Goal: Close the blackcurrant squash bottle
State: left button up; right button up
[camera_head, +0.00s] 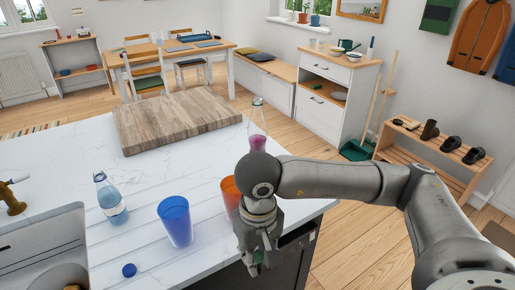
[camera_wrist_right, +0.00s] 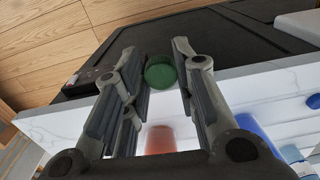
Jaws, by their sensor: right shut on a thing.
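The squash bottle (camera_head: 257,118) is clear, with purple-pink liquid low in it. It stands upright on the white counter, behind my right wrist, which hides its base. I see no coloured cap on its narrow top. My right gripper (camera_head: 257,262) points down at the counter's front right edge, nearer than the bottle and apart from it. It is shut on a round green cap (camera_wrist_right: 160,73), seen between the fingers in the right wrist view. Only a bit of green shows in the head view. My left gripper is not in view.
A blue cup (camera_head: 175,221), an orange cup (camera_head: 230,192), a bottle of blue liquid (camera_head: 110,199) and a blue cap (camera_head: 129,270) are on the counter. The orange cup is close to my right wrist. A wooden board (camera_head: 175,120) lies behind; a sink (camera_head: 45,250) is at left.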

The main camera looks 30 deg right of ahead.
aim_at(256, 128)
jog(key=l+u, duration=0.15)
jog(key=l, duration=0.4)
jog(key=l+u, duration=0.2)
jog(key=l, duration=0.4)
jog(key=l+u, duration=0.15)
jog(key=l, duration=0.4)
jog(key=k+l+u, duration=0.15)
jog(key=l, duration=0.4)
jog(key=l+u, duration=0.15)
jog(key=l, duration=0.45)
